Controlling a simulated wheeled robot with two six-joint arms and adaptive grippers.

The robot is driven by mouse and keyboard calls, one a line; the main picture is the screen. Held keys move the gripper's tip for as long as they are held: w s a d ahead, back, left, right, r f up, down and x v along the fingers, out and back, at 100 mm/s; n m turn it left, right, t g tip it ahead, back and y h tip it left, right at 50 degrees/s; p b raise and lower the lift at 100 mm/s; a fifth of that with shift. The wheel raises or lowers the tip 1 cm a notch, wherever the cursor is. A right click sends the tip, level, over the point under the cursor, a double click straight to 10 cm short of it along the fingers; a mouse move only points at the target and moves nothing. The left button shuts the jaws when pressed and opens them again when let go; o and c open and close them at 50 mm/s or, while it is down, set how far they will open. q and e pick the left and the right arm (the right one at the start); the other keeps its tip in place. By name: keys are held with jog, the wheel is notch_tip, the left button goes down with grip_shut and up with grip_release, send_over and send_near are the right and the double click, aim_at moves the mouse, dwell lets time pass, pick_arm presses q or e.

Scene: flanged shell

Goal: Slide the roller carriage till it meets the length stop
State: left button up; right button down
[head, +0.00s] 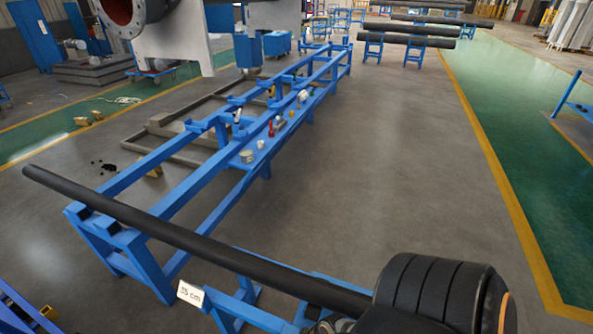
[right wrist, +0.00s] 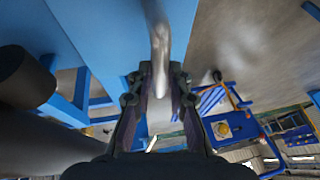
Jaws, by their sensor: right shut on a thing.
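A long black pipe (head: 170,230) runs from the left to the lower right in the head view, crossing over the near end of the blue frame. A white "15 cm" sign (head: 190,293) sits below the pipe, beside low blue framework (head: 235,310). I cannot tell which part is the roller carriage or the length stop. In the right wrist view my right gripper (right wrist: 161,85) is shut on a grey bar (right wrist: 160,35) next to a broad blue surface (right wrist: 105,30). The right fingertips do not show in the head view. My left gripper is not in view.
A long blue frame (head: 165,215) stretches away, with small bottles and tins on its shelf. A flanged shell (head: 125,12) stands at the back left. Racks of black pipes (head: 405,40) stand at the back. The grey floor (head: 400,170) to the right is clear.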

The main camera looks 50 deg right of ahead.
jog(key=c, duration=1.3)
grip_release()
jog(key=shift+o, duration=0.2)
jog(key=v, duration=1.2)
